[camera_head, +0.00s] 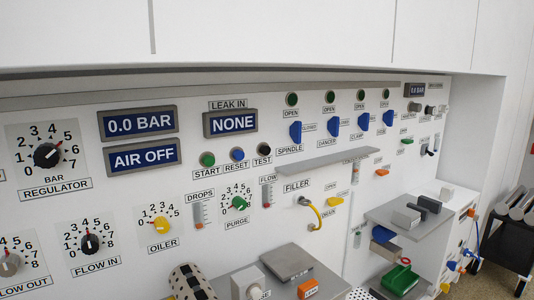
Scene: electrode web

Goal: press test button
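The black TEST button (263,149) is on the white panel, above its TEST label and to the right of the blue RESET button (237,154) and the green START button (207,159). The LEAK IN display (231,122) above them reads NONE. Neither of my grippers shows in the head view, and nothing covers the TEST button.
A grey shelf (322,159) juts out right of the buttons. Blue levers (296,131), a yellow hose (316,213) and knobs (47,155) also stick out from the panel. Below are a grey block (286,262) and a green bin (400,280). The space before the buttons looks clear.

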